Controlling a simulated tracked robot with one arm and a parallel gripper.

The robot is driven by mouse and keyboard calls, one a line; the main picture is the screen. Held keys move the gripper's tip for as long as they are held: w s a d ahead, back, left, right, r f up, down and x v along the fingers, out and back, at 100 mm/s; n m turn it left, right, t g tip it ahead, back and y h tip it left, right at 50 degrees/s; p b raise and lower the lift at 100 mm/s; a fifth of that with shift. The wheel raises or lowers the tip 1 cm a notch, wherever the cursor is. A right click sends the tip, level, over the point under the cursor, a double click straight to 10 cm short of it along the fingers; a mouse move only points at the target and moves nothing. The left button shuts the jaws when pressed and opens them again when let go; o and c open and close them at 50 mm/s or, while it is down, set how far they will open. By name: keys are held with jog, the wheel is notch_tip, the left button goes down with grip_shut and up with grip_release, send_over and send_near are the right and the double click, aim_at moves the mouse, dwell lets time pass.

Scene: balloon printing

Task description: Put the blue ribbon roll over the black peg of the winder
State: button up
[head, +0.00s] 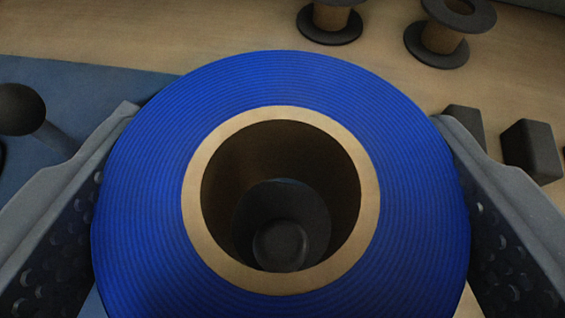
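The blue ribbon roll (140,190) fills the middle of the head view, with a tan cardboard core (190,200) around its open hole. My gripper (281,215) is shut on the roll, one finger pressed to each side. Through the hole I see a dark round-topped post, the black peg (281,246), with a wider dark round part around or below it. The peg shows in the lower part of the hole, off its centre. The roll hides the rest of the winder, and I cannot tell how far the peg reaches into the hole.
Two empty spools with dark flanges (331,22) (443,38) stand at the back. Dark blocks (533,150) are at the right, close to my right finger. A dark round-headed post (22,108) stands at the left over a blue surface (110,90). Bare wood (200,40) lies behind the roll.

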aim_at(281, 274)
jog(key=shift+f+b, duration=1.05)
jog(key=shift+f, duration=2.3)
jog(key=o, duration=1)
jog(key=shift+o, duration=0.2)
jog(key=p+v, duration=0.1)
jog(key=v, duration=1.2)
jog(key=shift+s, duration=0.3)
jog(key=shift+r, duration=0.1)
jog(key=shift+r, duration=0.1)
